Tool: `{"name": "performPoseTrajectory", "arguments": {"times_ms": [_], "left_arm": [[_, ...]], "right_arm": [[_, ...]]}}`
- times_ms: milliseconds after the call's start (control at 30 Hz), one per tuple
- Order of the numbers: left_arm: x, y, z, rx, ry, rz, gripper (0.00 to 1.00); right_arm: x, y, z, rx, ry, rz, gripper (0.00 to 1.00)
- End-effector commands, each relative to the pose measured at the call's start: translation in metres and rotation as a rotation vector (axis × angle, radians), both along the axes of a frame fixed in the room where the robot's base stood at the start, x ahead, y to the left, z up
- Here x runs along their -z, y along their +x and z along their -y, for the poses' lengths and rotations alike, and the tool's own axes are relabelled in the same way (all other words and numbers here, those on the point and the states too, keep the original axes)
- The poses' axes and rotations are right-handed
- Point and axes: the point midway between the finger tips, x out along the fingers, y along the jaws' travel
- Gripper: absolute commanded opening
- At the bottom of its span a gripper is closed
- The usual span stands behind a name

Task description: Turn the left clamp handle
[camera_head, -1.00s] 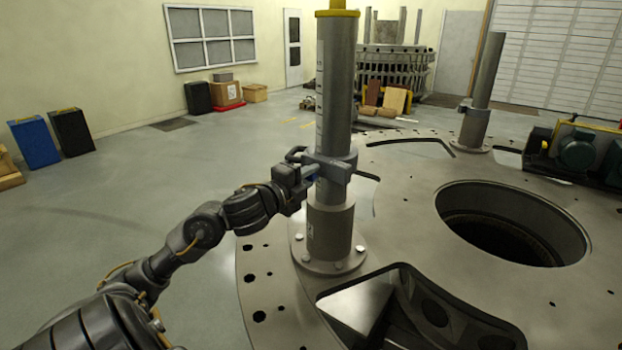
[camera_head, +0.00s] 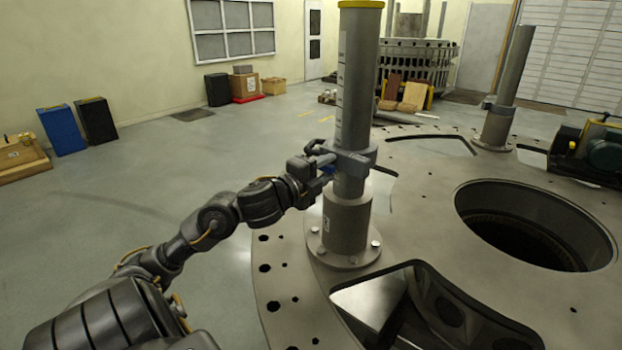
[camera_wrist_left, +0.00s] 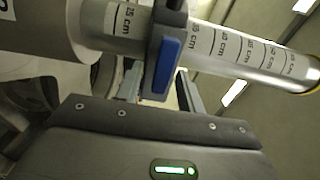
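The near post (camera_head: 357,90) stands upright on the turret plate (camera_head: 440,215), with a yellow ring at its top. A grey clamp (camera_head: 357,160) goes around it above its thick base. The clamp's blue handle (camera_wrist_left: 166,66) shows in the left wrist view, in front of the scaled post (camera_wrist_left: 240,52). The wrist view shows finger parts to either side of the blue handle; contact is not clear. My right gripper is out of view.
A second post (camera_head: 508,85) with a clamp stands farther back on the plate. The plate has a large round opening (camera_head: 535,225) and a cut-out near the front. A blue case (camera_head: 61,130), a black case and boxes stand along the wall. The floor left of the plate is clear.

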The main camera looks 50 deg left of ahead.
Motion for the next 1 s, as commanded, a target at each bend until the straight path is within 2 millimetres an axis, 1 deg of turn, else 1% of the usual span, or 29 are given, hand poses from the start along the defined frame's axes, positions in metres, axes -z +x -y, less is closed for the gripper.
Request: {"name": "performPoseTrajectory", "arguments": {"times_ms": [233, 267, 300, 433, 500, 600, 700, 833, 1000], "left_arm": [[0.003, -0.043, 0.003, 0.003, 0.007, -0.003, 0.38], [-0.001, -0.048, 0.004, 0.004, 0.001, -0.004, 0.38], [-0.006, -0.053, 0.004, 0.004, -0.008, -0.008, 0.38], [-0.008, -0.074, 0.003, -0.002, -0.006, -0.006, 0.38], [-0.007, -0.078, 0.004, 0.004, -0.009, -0.007, 0.38], [-0.005, -0.085, 0.004, 0.005, -0.008, -0.007, 0.38], [-0.004, -0.090, 0.004, 0.004, -0.004, -0.005, 0.38], [-0.002, -0.095, 0.004, 0.001, -0.001, -0.002, 0.38], [0.000, -0.097, 0.004, -0.001, 0.002, -0.001, 0.38]], "right_arm": [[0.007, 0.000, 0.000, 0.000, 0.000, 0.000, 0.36], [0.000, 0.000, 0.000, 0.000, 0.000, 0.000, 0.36], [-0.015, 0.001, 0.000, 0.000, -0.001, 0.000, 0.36], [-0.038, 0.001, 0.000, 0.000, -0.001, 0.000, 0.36], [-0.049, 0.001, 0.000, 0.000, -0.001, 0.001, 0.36], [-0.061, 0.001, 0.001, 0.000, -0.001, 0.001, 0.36], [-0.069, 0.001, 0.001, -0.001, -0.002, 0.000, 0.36], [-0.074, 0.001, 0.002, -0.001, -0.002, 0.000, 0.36], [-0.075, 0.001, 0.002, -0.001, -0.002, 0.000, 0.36]]}}
